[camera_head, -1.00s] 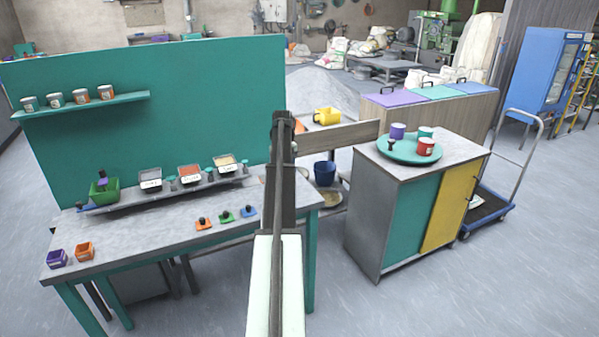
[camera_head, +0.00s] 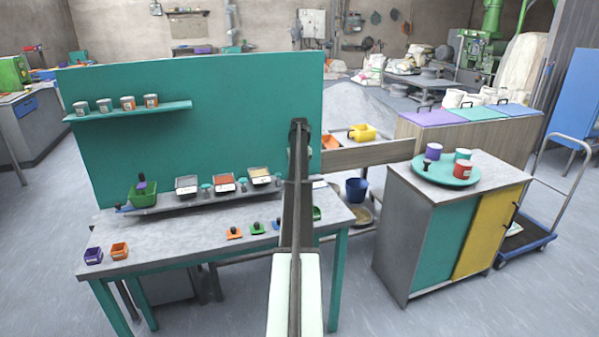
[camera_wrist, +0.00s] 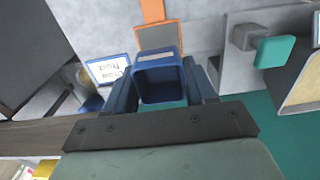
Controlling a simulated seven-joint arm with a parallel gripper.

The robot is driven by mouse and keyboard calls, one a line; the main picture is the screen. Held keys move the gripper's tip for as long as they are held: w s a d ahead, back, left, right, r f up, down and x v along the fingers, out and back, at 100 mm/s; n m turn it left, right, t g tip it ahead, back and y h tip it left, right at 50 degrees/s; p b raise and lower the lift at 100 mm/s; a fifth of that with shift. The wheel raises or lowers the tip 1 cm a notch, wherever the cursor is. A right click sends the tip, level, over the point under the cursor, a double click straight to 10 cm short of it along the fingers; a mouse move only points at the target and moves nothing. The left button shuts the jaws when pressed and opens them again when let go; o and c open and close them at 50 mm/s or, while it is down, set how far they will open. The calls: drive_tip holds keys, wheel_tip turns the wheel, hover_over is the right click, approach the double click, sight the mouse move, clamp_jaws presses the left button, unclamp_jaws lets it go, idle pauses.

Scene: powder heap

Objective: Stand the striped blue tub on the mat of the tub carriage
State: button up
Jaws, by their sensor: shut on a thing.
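The blue tub (camera_wrist: 160,78) is in my gripper (camera_wrist: 162,88) in the wrist view. It is square, with a pale stripe along its far rim, and sits between the two fingers. Just beyond it in that view lies an orange piece (camera_wrist: 152,10) with a grey square pad (camera_wrist: 158,36), perhaps the tub carriage and its mat; I cannot tell for certain. The tub partly overlaps the pad in the picture, and the height between them is unclear. In the head view my arm hides the gripper, the tub and that orange piece.
A blue-framed card (camera_wrist: 108,70) stands beside the tub. A wooden beam (camera_wrist: 40,135) and the teal back board (camera_head: 200,120) are close by. Powder trays (camera_head: 223,184) line the table's (camera_head: 180,240) back; small coloured pieces (camera_head: 257,228) lie left of my arm. The front table top is mostly clear.

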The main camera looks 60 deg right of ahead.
drive_tip(key=shift+f, duration=2.95)
drive_tip(key=shift+f, duration=0.5)
drive_tip(key=o, duration=1.1)
drive_tip(key=shift+o, duration=0.5)
drive_tip(key=shift+o, duration=1)
drive_tip(key=shift+r, duration=3.5)
drive_tip(key=shift+s, duration=0.1)
